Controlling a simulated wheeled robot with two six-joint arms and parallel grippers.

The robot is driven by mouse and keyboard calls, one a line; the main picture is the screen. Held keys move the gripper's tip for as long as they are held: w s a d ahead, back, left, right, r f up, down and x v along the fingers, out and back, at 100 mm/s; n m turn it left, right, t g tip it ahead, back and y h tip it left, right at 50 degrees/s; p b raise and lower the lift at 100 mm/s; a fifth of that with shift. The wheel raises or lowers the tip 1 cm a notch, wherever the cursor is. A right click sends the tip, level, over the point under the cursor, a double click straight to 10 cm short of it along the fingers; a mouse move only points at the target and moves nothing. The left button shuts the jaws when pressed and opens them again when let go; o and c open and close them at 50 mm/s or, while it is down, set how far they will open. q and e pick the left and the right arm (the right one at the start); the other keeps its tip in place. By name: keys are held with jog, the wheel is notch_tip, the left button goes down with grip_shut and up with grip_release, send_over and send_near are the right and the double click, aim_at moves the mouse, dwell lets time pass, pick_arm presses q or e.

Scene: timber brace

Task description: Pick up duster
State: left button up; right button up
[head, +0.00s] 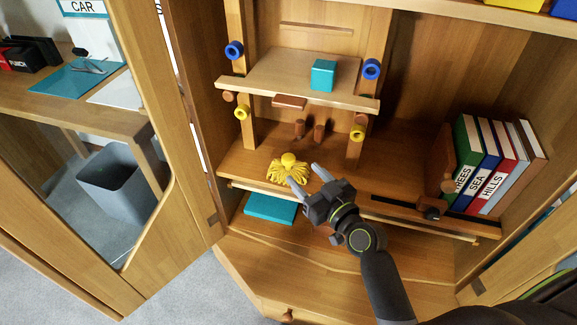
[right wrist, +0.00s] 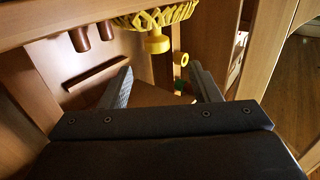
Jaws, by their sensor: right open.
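The yellow duster (head: 288,170), with a round knob on top and a fringed skirt, sits on the lower wooden shelf of the cabinet. In the right wrist view the duster (right wrist: 157,42) shows at the top edge, partly cut off, its knob close to the gap between the fingers. My right gripper (head: 304,176) is open and empty, just to the right and in front of the duster. Its two spread fingers also show in the right wrist view (right wrist: 162,72). My left gripper is not in view.
A wooden frame with a board (head: 265,72) holding a teal block (head: 323,75) stands behind the duster. Books (head: 495,165) and a wooden bookend stand at the right. A teal item (head: 270,208) lies below the shelf edge. An open door (head: 170,100) is at the left.

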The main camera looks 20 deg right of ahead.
aim_at(292, 161)
jog(key=x, duration=0.7)
jog(key=shift+w+f, duration=0.15)
jog(key=shift+w, duration=0.25)
jog(key=shift+w+a+p, duration=0.1)
jog(key=shift+w+p, duration=0.2)
jog(key=shift+w, duration=0.05)
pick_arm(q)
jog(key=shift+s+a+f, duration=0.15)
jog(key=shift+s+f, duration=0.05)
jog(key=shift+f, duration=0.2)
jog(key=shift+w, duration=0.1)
pick_arm(e)
jog(key=shift+c, duration=1.1)
jog(key=c, duration=0.9)
jog(key=shift+o, duration=0.2)
